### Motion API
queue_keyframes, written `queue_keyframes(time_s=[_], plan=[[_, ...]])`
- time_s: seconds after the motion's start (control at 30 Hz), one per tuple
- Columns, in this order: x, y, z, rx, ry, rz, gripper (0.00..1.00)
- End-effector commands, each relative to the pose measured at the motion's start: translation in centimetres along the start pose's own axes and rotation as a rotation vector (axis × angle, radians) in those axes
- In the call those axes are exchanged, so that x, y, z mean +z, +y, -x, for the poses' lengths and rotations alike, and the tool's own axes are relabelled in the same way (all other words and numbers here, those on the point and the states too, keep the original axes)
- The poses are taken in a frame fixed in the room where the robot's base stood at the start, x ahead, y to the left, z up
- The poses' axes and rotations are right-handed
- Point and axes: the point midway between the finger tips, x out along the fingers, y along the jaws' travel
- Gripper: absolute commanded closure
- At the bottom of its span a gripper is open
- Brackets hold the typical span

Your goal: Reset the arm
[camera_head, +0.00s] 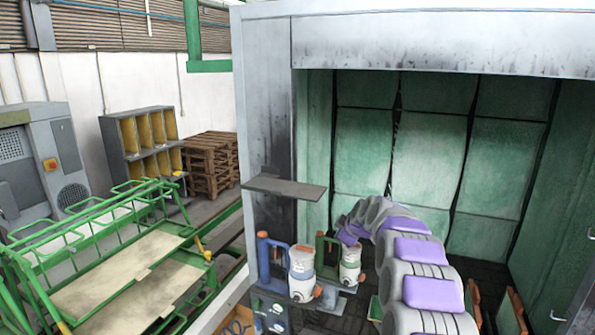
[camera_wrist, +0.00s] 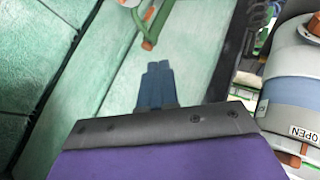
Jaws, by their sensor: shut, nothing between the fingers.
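My gripper (camera_wrist: 159,66) is shut and empty in the wrist view, its two blue-grey fingers side by side beyond a dark bar and purple housing. In the head view my grey and purple arm stretches from the lower right into the booth; its far end is beside the canister tools, and the fingers cannot be made out there. A tool with a blue handle and canister (camera_head: 301,262) stands left of one with a green handle and white canister (camera_head: 350,264). In the wrist view a green handle with orange ends (camera_wrist: 148,30) is above the fingertips, apart from them.
A grey shelf plate (camera_head: 284,187) juts from the booth's left post. Green panels (camera_head: 365,145) line the booth's back. A large canister marked OPEN (camera_wrist: 292,82) is close at right in the wrist view. A green frame cart (camera_head: 130,275) stands outside at left.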

Motion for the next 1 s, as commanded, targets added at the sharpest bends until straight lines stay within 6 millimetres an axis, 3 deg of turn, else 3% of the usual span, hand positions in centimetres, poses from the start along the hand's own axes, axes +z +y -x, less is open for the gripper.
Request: queue_keyframes(time_s=[0.3, 0.57, 0.77, 1.0], plan=[[0.1, -2.8, 1.9, -0.056, -0.014, -0.073, 1.0], [0.6, -6.9, 4.4, -0.132, -0.049, -0.166, 1.0], [1.6, -13.1, 7.9, -0.217, -0.119, -0.282, 1.0], [4.5, -22.0, 12.9, -0.31, -0.258, -0.446, 1.0]])
